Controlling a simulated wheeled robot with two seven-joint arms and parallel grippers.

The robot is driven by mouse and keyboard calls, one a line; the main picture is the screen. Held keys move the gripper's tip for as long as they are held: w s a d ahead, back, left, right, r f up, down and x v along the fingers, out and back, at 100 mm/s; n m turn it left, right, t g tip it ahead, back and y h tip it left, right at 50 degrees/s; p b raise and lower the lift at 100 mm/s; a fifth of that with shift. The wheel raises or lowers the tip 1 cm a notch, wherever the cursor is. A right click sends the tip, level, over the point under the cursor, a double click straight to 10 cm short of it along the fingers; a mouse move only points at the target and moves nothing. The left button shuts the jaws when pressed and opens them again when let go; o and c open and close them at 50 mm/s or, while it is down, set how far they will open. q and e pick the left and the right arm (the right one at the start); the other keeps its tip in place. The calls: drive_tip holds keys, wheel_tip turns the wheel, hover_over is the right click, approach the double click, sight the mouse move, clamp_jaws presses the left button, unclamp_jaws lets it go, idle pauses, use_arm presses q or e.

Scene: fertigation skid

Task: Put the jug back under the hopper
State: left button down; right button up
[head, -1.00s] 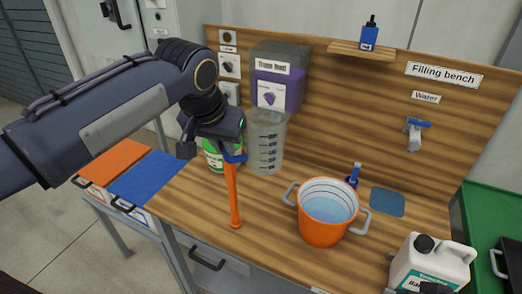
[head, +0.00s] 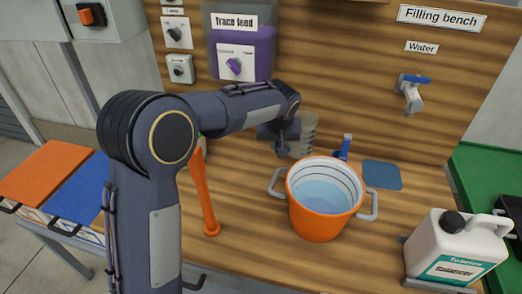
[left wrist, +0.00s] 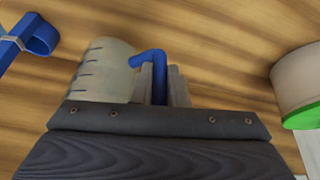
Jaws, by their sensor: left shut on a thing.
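The clear grey measuring jug (head: 306,131) is at the back of the bench, behind the orange bucket in the head view, partly hidden by my left gripper (head: 284,141). In the left wrist view the jug (left wrist: 103,72) has dark graduation marks, and its blue handle (left wrist: 153,62) lies between the fingers of my left gripper (left wrist: 160,84), which is shut on it. The hopper, a purple-filled tank (head: 262,52) labelled "Trace feed", hangs on the back wall to the jug's left. I cannot tell whether the jug touches the bench. My right gripper is out of view.
An orange bucket (head: 316,221) of liquid stands in front of the jug. An orange rod (head: 205,195) stands left. A water tap (head: 411,95) is on the wall above a blue pad (head: 382,175). A white canister (head: 455,245) stands at the right.

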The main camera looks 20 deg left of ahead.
use_arm(q)
drive_tip(key=shift+w+a+f, duration=0.2)
drive_tip(key=shift+w+f, duration=0.05)
drive_tip(key=a+f+p, duration=0.1)
drive_tip(key=a, duration=0.4)
drive_tip(key=a+f+p, duration=0.1)
drive_tip(key=a, duration=0.5)
drive_tip(key=a+f+p, duration=0.1)
drive_tip(key=a, duration=0.5)
drive_tip(key=shift+s+a+f+p, duration=0.2)
drive_tip(key=shift+s+f+p, duration=0.1)
drive_tip(key=shift+s+p, duration=0.1)
drive_tip(key=shift+f+b, duration=0.2)
drive_tip(key=shift+b, duration=0.1)
drive_tip(key=c, duration=1.4)
unclamp_jaws()
drive_tip(key=shift+r, duration=0.15)
